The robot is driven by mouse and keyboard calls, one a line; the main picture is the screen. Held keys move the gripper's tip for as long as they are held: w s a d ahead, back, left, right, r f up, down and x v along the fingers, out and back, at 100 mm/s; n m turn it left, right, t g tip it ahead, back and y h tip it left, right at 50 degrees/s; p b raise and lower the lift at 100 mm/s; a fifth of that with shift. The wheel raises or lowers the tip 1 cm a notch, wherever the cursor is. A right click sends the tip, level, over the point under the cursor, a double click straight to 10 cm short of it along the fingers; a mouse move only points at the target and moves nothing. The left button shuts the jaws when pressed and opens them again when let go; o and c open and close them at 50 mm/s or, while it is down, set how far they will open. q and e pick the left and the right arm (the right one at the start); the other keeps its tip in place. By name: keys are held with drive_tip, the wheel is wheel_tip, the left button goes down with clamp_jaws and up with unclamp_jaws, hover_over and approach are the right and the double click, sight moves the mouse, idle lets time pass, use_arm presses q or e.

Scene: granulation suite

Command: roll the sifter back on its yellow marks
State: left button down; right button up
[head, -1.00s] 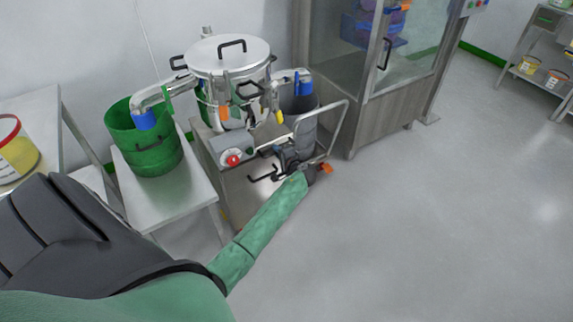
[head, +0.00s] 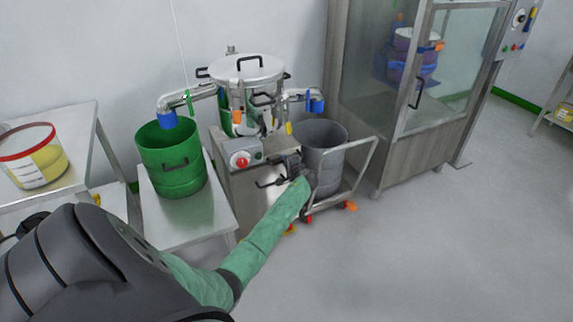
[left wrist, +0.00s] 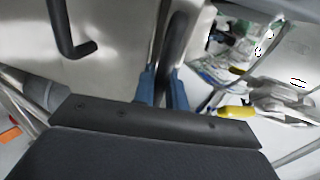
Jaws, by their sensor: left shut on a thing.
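The sifter (head: 246,88) stands near the back wall, with a round steel lidded drum above a steel cabinet base. A grey control box with a red knob (head: 241,162) is on its front. My left gripper (head: 292,168) is at the front right of the base. In the left wrist view its blue fingertips (left wrist: 164,88) are shut on a dark bar handle (left wrist: 176,45). Another black handle (left wrist: 72,35) shows beside it against a steel panel. My arm hides part of the base and its wheels. I cannot make out yellow floor marks clearly. My right gripper is not in view.
A green bin (head: 172,160) stands on a steel table left of the sifter. A grey bin (head: 323,150) on a trolley with orange casters is close on the right. A glass-fronted cabinet (head: 440,85) stands behind it. The floor at the right front is clear.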

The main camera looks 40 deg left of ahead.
use_arm(q)
drive_tip(key=shift+a+r, duration=0.1)
drive_tip(key=shift+a, duration=0.1)
drive_tip(key=c, duration=1.5)
unclamp_jaws()
drive_tip(key=shift+r, duration=0.1)
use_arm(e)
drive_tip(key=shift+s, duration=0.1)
use_arm(q)
drive_tip(key=shift+f, duration=0.2)
drive_tip(key=shift+s+d+f, duration=0.1)
drive_tip(key=shift+s+d, duration=0.1)
drive_tip(key=shift+d, duration=0.25)
drive_tip(key=v, duration=0.7)
drive_tip(key=shift+r, duration=0.35)
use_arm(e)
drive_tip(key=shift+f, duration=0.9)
use_arm(q)
drive_tip(key=shift+w, duration=0.1)
